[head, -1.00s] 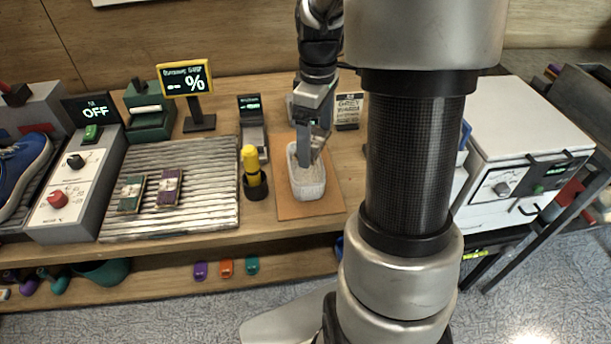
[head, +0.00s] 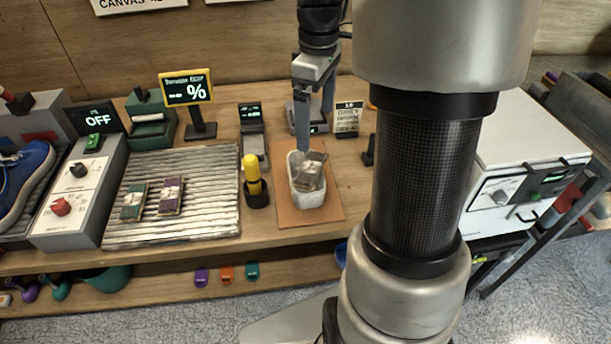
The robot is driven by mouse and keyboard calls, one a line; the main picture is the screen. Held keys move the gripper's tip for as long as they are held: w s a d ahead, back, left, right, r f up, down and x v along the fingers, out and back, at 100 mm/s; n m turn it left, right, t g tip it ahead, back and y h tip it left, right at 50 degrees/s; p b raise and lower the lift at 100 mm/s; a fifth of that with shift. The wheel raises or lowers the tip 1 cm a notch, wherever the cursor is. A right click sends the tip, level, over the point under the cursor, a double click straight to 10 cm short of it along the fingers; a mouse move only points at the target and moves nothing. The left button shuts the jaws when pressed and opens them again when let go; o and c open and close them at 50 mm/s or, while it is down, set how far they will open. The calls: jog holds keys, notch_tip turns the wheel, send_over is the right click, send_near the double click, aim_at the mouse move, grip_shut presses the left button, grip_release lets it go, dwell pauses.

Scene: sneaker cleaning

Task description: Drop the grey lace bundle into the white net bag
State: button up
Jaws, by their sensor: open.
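The grey lace bundle (head: 311,170), with a pale band, sits tilted in the mouth of the white net bag (head: 308,199). Its upper part sticks up above the rim, and its lower part is hidden in the bag. The bag stands on a brown board (head: 327,210). My gripper (head: 314,122) is open, with its fingers pointing down above and behind the bundle. One finger reaches down near the bag's back left rim; I cannot tell whether it touches. The other finger is clear of the bundle.
Left of the bag stands a yellow-topped tool in a black holder (head: 256,190). A ridged metal tray (head: 205,228) holds a green bundle (head: 134,201) and a purple bundle (head: 172,195). A small sign (head: 348,118) stands behind on the right. A white oven-like box (head: 520,150) is at far right.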

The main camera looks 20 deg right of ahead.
notch_tip(320, 180, up, 10)
jog(key=p, duration=0.1)
jog(key=shift+f, duration=0.15)
jog(key=s+a+r+m+t+p, duration=0.2)
jog(key=s+a+r+m+p, duration=0.2)
jog(key=s, duration=0.4)
jog(key=s+a+r+m+t+p, duration=0.3)
jog(key=s+a+r+m+p, duration=0.1)
jog(key=s+a+p, duration=0.3)
jog(key=shift+s+a+r+t, duration=0.35)
jog(key=shift+s+a, duration=0.25)
jog(key=shift+a, duration=0.4)
jog(key=shift+c, duration=0.4)
